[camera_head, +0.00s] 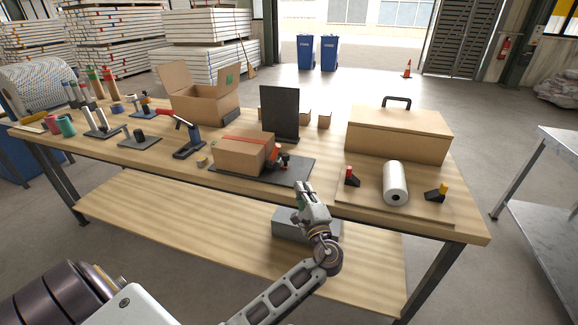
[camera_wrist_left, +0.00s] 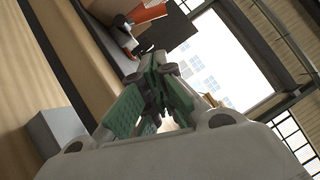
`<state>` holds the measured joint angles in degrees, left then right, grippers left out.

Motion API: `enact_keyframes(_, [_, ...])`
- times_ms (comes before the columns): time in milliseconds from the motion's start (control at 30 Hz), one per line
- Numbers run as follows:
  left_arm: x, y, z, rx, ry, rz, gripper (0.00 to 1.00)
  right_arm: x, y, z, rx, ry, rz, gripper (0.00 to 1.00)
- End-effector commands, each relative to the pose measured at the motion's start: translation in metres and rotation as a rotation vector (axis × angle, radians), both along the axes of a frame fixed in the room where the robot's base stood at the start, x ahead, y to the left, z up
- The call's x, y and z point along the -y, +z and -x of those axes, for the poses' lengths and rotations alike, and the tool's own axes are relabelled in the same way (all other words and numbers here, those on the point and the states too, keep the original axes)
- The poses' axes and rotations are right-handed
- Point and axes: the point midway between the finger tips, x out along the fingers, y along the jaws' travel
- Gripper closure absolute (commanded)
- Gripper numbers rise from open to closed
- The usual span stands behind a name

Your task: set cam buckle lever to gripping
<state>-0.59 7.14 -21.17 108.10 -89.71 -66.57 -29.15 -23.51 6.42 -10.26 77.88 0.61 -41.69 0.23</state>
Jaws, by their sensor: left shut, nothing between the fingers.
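A brown cardboard box (camera_head: 243,153) sits on a dark plate (camera_head: 292,174) on the workbench, with an orange-red strap (camera_head: 247,139) across its top. The cam buckle (camera_head: 277,160), orange and dark, is at the box's right end; its lever's position is too small to tell. In the left wrist view the buckle (camera_wrist_left: 126,42) and the orange strap (camera_wrist_left: 148,14) show just beyond the fingers. My left gripper (camera_head: 304,188) is shut and empty, in front of the bench edge, apart from the buckle. It also shows in the left wrist view (camera_wrist_left: 162,68), with green finger pads. My right gripper is out of view.
A dark upright panel (camera_head: 280,113) stands behind the box. A white roll (camera_head: 396,184) and small clamps are to the right, before a handled case (camera_head: 398,134). A grey block (camera_head: 292,226) is on the lower shelf. Tools and an open carton (camera_head: 203,104) are left.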

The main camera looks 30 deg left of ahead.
Motion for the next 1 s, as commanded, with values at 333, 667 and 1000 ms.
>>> enact_keyframes(333, [-0.015, 0.005, -0.014, 0.001, 0.002, -0.001, 1.0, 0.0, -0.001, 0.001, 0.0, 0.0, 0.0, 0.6])
enact_keyframes(667, [-0.044, 0.013, -0.043, 0.002, 0.0, -0.002, 1.0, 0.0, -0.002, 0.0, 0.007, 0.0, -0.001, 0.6])
enact_keyframes(1000, [-0.077, 0.023, -0.069, 0.0, 0.001, -0.001, 1.0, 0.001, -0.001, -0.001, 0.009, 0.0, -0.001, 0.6])
